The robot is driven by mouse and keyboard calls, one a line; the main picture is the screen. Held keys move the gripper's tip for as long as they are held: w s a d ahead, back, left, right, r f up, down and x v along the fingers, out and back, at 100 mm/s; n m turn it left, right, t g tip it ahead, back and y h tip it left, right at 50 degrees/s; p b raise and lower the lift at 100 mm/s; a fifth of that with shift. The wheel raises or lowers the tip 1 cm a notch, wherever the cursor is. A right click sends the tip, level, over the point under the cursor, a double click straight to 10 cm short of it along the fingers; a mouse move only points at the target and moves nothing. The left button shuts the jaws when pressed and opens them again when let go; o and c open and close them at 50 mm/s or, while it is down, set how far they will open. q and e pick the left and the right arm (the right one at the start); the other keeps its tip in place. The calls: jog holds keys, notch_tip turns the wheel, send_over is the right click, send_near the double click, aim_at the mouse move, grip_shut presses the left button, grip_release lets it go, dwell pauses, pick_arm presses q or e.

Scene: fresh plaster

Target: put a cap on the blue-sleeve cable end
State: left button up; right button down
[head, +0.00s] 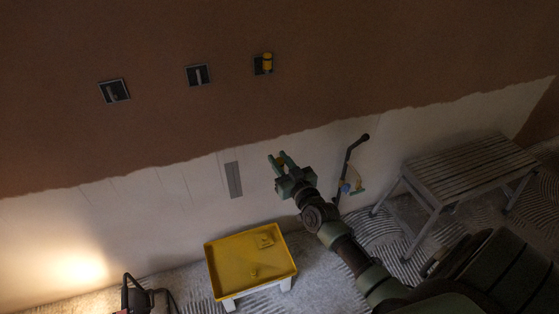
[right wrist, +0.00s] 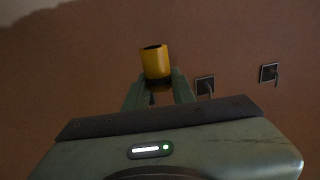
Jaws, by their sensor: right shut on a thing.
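My right gripper (head: 281,161) is shut on a yellow cap (right wrist: 155,63), held in front of the pale lower wall. In the right wrist view the cap sticks out past the fingertips, its dark open end facing away. No blue sleeve can be made out. My left gripper is not in view.
A yellow tray (head: 222,279) with small yellow pieces stands low by the wall. A slatted bench (head: 470,168) is at the right. A lamp (head: 135,296) is at lower left. The space before the boxes is clear.

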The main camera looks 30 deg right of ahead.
jog(key=shift+r+p, duration=5.35)
jog(key=shift+r, duration=0.45)
notch_tip(320, 180, up, 21)
jog(key=p, duration=0.2)
send_over(279, 160)
jog(key=shift+d+f, duration=0.1)
jog(key=shift+f, duration=0.1)
